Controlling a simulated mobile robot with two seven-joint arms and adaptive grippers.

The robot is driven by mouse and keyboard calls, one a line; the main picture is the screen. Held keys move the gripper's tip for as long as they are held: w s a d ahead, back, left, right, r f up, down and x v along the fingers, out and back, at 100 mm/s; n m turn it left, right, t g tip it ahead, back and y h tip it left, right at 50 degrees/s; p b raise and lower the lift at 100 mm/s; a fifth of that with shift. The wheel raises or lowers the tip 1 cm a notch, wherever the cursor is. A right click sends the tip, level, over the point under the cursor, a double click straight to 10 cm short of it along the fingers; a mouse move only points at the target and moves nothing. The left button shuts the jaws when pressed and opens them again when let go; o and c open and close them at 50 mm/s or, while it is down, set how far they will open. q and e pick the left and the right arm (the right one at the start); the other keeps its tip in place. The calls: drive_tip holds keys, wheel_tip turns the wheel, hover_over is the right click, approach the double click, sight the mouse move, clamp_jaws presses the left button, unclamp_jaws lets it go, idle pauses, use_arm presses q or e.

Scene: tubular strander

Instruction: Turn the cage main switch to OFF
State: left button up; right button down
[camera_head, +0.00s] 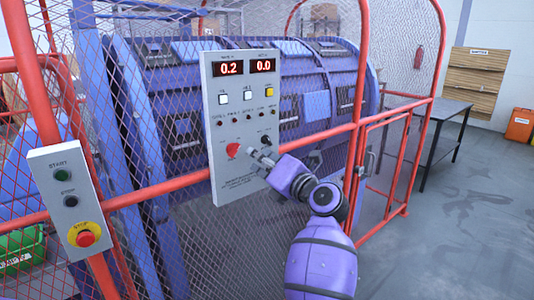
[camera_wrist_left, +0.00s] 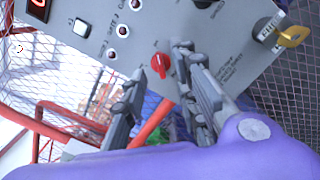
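The grey control panel (camera_head: 220,125) hangs on the cage front and carries a red rotary knob (camera_head: 232,150) and a black knob (camera_head: 265,140). The red knob, which looks like the main switch, also shows in the left wrist view (camera_wrist_left: 160,65); its label is too small to read. My left gripper (camera_head: 254,154) is just right of the red knob in the head view. In the left wrist view its fingers are spread and empty, with the red knob framed between the tips; contact cannot be told. My right gripper is in neither view.
A yellow key (camera_wrist_left: 290,37) sticks out of the panel. A start/stop box (camera_head: 68,200) with an emergency button (camera_head: 85,238) stands left. Red cage rails (camera_head: 195,178) and mesh surround the blue machine. A dark table (camera_head: 445,112) stands right; floor there is clear.

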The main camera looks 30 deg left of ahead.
sight(236, 152)
use_arm(q)
drive_tip(key=shift+n+g, duration=0.3)
drive_tip(key=x, duration=0.5)
drive_tip(key=s+f+p+x, duration=0.1)
drive_tip(key=x, duration=0.2)
drive_tip(key=shift+s+a, duration=0.1)
drive_tip(key=shift+a, duration=0.15)
drive_tip(key=shift+c, duration=0.2)
clamp_jaws()
